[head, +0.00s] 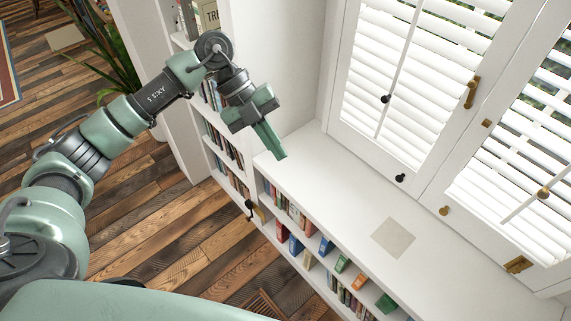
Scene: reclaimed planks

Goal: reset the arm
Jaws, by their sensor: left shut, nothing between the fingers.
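My left gripper (269,140) is green and dark grey and shows in the head view, at the end of my left arm, which comes in from the left. Its fingers are shut together with nothing between them. They point down and to the right, over the left end of the white counter (330,185). I cannot tell how high above the counter the fingertips are. My right gripper is not in view.
A low bookshelf with several books (292,213) runs under the counter. A beige square (393,238) lies on the otherwise bare top. Shuttered windows (420,75) stand behind it. A tall bookshelf (213,135) is behind my arm, and a plant (112,55) is at the upper left.

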